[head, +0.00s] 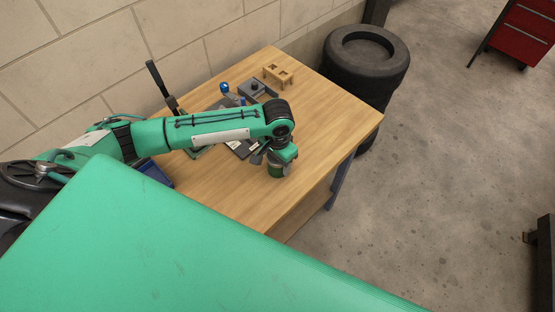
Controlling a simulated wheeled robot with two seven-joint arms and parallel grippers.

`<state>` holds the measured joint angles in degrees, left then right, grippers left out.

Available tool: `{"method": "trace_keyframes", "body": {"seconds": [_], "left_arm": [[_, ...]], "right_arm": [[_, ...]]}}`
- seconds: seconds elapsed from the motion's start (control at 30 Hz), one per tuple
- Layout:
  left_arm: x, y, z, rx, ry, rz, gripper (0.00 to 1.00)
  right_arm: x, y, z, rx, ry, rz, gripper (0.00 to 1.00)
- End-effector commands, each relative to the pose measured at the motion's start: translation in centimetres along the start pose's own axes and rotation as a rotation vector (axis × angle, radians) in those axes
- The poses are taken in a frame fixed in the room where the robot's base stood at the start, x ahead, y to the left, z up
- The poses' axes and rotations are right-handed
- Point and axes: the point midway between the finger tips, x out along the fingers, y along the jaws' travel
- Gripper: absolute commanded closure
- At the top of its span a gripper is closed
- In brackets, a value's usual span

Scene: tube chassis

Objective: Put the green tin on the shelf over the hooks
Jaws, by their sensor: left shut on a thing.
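The green tin (277,171) is a small dark green can at the right part of the wooden workbench. My left gripper (277,161) points down over it and is shut on it. The gripper covers the tin's upper part. I cannot tell whether the tin's bottom touches the bench top. My right gripper is not in view. The shelf and the hooks do not show in this view.
The workbench (325,110) holds a wooden block with holes (278,75), a dark device (252,89), a blue-topped tool (224,88) and a blue bin (157,173). Stacked tyres (367,62) stand behind its right corner. A red cabinet (523,34) is far right. Open floor lies right.

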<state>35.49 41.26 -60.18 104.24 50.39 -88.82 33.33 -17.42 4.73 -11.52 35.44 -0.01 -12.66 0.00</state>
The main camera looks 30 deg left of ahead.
Motion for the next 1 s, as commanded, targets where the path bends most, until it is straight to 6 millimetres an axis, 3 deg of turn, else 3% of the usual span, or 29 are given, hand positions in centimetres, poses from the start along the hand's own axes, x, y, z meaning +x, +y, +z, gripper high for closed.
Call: {"method": "trace_keyframes", "body": {"seconds": [0.03,0.07,0.17,0.57,1.0], "left_arm": [[0.1,0.0,0.0,0.000,-0.001,0.001,0.72],[0.2,0.0,0.0,0.000,-0.001,0.001,0.41],[0.2,0.0,0.0,0.000,-0.001,0.000,0.22],[-0.6,0.0,-0.1,0.000,0.002,0.000,0.22],[-9.2,0.0,-0.1,0.000,0.004,0.000,0.22]], "right_arm": [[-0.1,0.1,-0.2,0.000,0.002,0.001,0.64],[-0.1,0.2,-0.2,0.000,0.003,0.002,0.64],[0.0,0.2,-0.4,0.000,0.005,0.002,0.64],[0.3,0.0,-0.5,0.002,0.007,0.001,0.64],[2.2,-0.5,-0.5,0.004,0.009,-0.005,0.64]]}}
